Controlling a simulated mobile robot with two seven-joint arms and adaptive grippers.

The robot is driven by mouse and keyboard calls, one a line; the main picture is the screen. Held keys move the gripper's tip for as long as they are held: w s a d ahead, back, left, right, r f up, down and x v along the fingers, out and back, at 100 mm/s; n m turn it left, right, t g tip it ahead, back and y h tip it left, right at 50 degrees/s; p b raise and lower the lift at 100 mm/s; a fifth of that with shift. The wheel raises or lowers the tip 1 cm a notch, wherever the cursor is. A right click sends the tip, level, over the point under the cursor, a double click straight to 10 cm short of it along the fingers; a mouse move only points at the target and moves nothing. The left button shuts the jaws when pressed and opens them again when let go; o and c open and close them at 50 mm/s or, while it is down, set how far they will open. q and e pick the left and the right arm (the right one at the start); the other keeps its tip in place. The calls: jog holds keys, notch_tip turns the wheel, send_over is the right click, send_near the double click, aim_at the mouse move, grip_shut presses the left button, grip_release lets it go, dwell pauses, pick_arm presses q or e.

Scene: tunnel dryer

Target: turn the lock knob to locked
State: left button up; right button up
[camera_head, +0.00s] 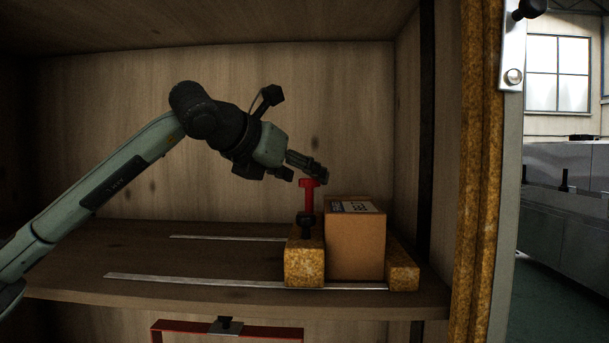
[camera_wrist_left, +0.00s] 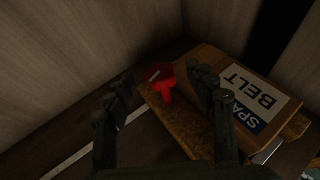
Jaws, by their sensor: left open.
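The red T-shaped lock knob (camera_head: 308,193) stands up at the left wooden block, beside a cardboard box. In the left wrist view the red knob (camera_wrist_left: 165,88) shows between my two fingers, beyond their tips. My left gripper (camera_head: 318,172) reaches in from the left and is just above the knob in the head view. Its fingers are spread, with nothing held. I cannot tell whether a finger touches the knob. The knob's lock marking is not readable. My right gripper is not in view.
The cardboard box (camera_head: 355,243) with a "BELT" label sits between the left block (camera_head: 304,262) and the right block (camera_head: 402,270). Metal strips (camera_head: 200,281) run along the shelf. The left shelf area is clear.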

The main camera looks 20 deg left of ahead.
pick_arm(q)
jog(key=shift+x, duration=0.85)
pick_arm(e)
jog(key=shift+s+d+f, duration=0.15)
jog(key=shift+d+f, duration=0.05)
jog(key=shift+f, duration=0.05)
pick_arm(q)
jog(key=c, duration=1.1)
jog(key=shift+w+a+m+h, duration=0.1)
jog(key=shift+a+m+h, duration=0.05)
jog(key=shift+m+h, duration=0.45)
jog(key=shift+c, duration=0.3)
jog(key=shift+m+g+h, duration=0.4)
jog(key=shift+r+m+h+p, duration=0.1)
jog(key=shift+m+h+p, duration=0.2)
jog(key=shift+m+h, duration=0.35)
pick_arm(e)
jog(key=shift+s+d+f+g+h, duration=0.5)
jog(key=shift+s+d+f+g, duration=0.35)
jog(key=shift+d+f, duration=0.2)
pick_arm(q)
jog(key=o, duration=1.2)
jog(key=shift+c, duration=0.2)
